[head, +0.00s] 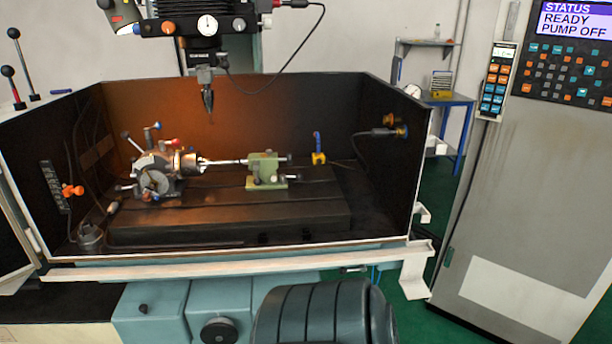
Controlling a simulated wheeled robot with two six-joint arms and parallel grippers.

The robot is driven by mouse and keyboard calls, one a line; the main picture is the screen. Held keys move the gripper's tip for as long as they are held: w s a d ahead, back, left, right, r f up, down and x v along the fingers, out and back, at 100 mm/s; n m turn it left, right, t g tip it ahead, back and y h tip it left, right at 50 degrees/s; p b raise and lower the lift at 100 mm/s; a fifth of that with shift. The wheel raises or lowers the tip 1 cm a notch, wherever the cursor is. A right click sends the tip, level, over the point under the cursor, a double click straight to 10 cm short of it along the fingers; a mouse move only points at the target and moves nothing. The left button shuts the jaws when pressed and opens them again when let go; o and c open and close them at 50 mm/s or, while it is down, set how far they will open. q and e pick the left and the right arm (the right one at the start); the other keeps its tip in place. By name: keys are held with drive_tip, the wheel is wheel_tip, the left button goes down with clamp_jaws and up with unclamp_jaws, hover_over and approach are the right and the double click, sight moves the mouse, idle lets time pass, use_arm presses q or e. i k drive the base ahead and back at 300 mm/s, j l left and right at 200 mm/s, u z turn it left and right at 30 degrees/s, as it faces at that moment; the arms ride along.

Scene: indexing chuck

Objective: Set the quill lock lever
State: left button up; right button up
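The mill head (202,28) hangs at the top of the head view, cut off by the upper edge. Neither of my grippers is in view.
An indexing chuck (157,175) and a green tailstock (264,171) stand on the machine table (232,222) inside a dark splash guard (387,178). Two ball-ended levers (14,33) (8,72) rise at the left. A control cabinet (540,190) stands at the right.

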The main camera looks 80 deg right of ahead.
sight(258, 181)
drive_tip(key=z, duration=2.1)
